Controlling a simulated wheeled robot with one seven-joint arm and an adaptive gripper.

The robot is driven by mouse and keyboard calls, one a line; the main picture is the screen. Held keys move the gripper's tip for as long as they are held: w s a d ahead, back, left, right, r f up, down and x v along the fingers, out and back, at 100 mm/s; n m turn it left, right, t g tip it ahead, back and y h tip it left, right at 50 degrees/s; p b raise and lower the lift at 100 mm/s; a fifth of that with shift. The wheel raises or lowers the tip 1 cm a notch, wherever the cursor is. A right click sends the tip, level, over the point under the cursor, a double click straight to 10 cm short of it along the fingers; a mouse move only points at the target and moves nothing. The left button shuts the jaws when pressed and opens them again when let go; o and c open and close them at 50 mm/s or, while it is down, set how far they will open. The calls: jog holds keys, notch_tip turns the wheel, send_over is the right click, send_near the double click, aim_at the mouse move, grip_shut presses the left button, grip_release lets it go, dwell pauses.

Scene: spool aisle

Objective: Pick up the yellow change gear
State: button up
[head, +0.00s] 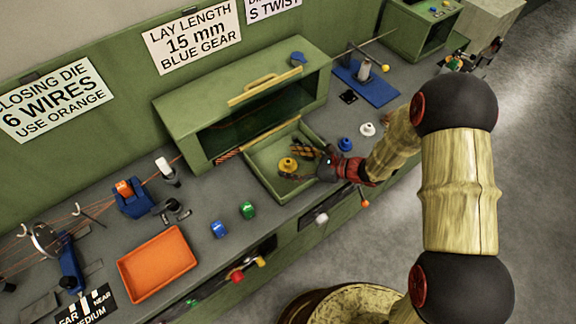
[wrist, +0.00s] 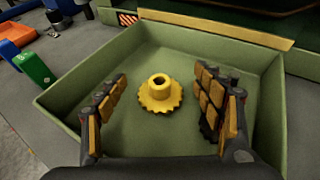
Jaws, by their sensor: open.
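The yellow change gear (wrist: 160,94) lies flat in a green tray (wrist: 72,84), with its toothed rim and raised hub showing in the wrist view. It also shows in the head view (head: 288,164), inside the tray in front of the green cabinet. My gripper (wrist: 166,106) is open, with one padded finger to the left of the gear and one to the right. Both fingers are apart from the gear. In the head view my gripper (head: 301,165) reaches into the tray from the right. A dark toothed thing is partly hidden behind the right finger.
The green cabinet (head: 180,118) stands right behind the tray. A blue gear (head: 345,144) and a white gear (head: 367,129) sit to the right. Green (head: 247,210) and blue (head: 218,229) blocks and an orange tray (head: 158,262) are to the left.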

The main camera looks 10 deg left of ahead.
jog(key=shift+a, duration=0.1)
jog(key=shift+c, duration=1.2)
